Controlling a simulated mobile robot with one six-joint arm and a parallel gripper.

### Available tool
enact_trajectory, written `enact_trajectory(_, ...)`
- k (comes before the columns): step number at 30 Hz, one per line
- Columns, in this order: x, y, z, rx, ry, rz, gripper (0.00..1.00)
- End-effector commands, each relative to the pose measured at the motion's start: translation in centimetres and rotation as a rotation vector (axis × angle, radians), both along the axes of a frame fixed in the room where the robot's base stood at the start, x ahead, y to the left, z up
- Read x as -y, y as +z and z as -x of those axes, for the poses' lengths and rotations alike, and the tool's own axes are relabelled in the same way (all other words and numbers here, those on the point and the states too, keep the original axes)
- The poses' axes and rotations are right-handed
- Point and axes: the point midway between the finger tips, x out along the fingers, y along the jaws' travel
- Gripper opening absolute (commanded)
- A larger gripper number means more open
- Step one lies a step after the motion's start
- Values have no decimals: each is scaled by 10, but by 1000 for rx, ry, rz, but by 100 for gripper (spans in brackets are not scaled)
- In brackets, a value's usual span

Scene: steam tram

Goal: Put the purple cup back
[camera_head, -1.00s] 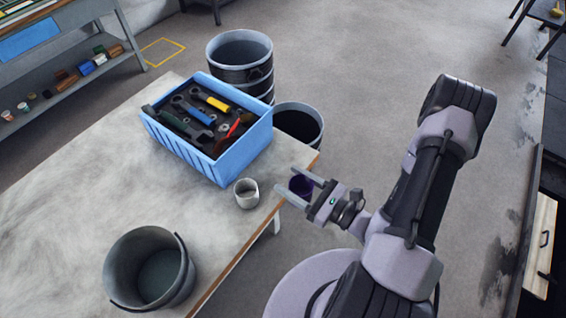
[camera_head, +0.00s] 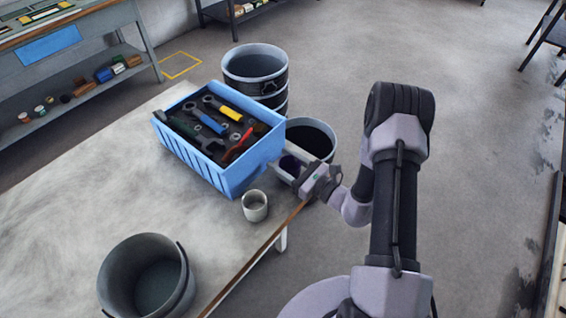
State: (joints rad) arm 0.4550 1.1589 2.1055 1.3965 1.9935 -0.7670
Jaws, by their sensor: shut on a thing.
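The small purple cup (camera_head: 290,165) is dark and partly hidden between the fingers of my gripper (camera_head: 284,167). My gripper is shut on it, near the right corner of the blue toolbox and by the table's edge. In this view the cup overlaps the dark bucket behind it. I cannot tell the cup's exact height or whether it touches anything below.
A blue toolbox (camera_head: 198,165) full of tools stands on the pale table (camera_head: 60,205). A small white cup (camera_head: 255,206) and a grey bucket (camera_head: 118,275) are also on it. A drum (camera_head: 256,66) and a dark bucket (camera_head: 325,143) stand behind. Open floor lies right.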

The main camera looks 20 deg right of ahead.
Motion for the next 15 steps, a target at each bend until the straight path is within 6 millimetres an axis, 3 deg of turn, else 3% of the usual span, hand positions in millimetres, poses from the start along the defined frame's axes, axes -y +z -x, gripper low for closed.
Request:
enact_trajectory(4, 0, -4, 0, 0, 0, 0, 4)
enact_trajectory(5, 0, -3, 0, 0, 0, 0, 59)
enact_trajectory(7, 0, -2, 0, 0, 0, 0, 73)
enact_trajectory(15, 0, -2, 0, 0, 0, 0, 75)
